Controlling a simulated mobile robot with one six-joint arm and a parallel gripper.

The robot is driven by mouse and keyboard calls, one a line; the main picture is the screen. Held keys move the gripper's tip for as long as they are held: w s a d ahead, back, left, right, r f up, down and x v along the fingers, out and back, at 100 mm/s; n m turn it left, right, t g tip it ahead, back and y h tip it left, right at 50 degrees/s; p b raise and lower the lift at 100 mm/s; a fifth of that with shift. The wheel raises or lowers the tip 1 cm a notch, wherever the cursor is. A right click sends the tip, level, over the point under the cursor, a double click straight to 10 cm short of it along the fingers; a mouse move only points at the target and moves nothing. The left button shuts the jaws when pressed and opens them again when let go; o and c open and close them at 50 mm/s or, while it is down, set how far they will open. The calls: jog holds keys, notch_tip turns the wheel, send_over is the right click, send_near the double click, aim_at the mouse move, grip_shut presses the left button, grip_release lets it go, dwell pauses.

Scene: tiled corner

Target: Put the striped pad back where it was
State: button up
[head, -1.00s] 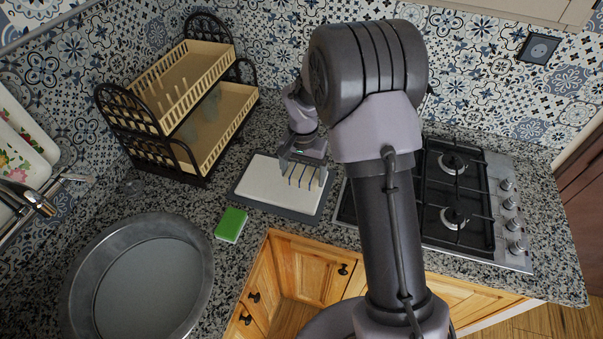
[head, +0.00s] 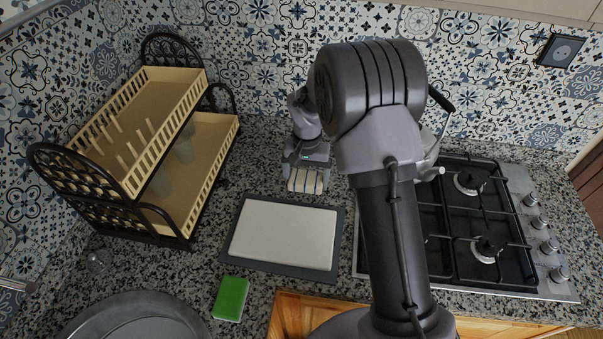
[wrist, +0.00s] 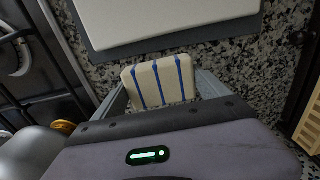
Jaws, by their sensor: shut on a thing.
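The striped pad (wrist: 159,82) is cream with blue stripes. My gripper (head: 306,180) is shut on it, with one finger at each side in the wrist view. In the head view the striped pad (head: 305,181) hangs below my gripper, behind the far edge of the white board. I cannot tell whether the pad touches the counter. The white board on its dark grey base (head: 283,237) is bare and also shows at the top of the wrist view (wrist: 160,15).
A two-tier dish rack (head: 150,140) stands at the left. A green sponge (head: 231,298) lies in front of the board, beside a large round metal basin (head: 135,318). The gas hob (head: 480,225) is at the right. Speckled counter (head: 255,150) is free behind the board.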

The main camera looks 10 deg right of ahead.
aim_at(301, 174)
jog(key=w, duration=0.4)
jog(key=shift+w+a+f, duration=0.2)
jog(key=shift+w+f, duration=0.05)
jog(key=shift+w, duration=0.15)
jog(key=f, duration=0.2)
jog(key=f+b, duration=0.1)
jog(key=shift+w+f+b, duration=0.2)
jog(key=shift+f+b, duration=0.1)
jog(key=shift+f, duration=0.05)
jog(key=shift+r, duration=0.1)
jog(key=o, duration=1.3)
